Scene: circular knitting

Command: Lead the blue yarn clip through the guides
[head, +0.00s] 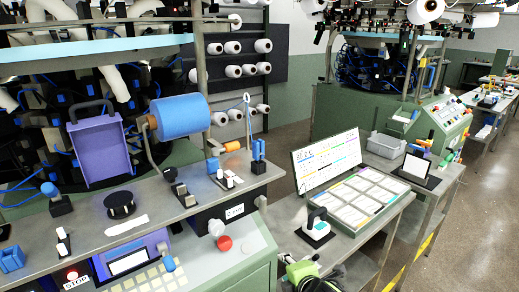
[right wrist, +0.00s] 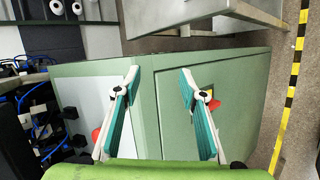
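A large blue yarn spool (head: 181,117) sits on a bent metal holder at the left machine. Small blue pieces (head: 258,148) stand upright at the right end of the machine's grey shelf, beside a thin upright rod with an eye-like top (head: 247,100). My right gripper (head: 308,272) shows at the bottom of the head view, low beside the machine's front. In the right wrist view its teal-padded fingers (right wrist: 159,80) are apart with nothing between them. My left gripper is not in view.
A purple bin (head: 100,150), a black reel (head: 120,205) and small fittings crowd the shelf. A side table holds a sample tray (head: 362,198) and a white-and-black device (head: 317,225). Green cabinet panels (right wrist: 220,110) face the right wrist camera. Open floor (head: 455,240) lies at right.

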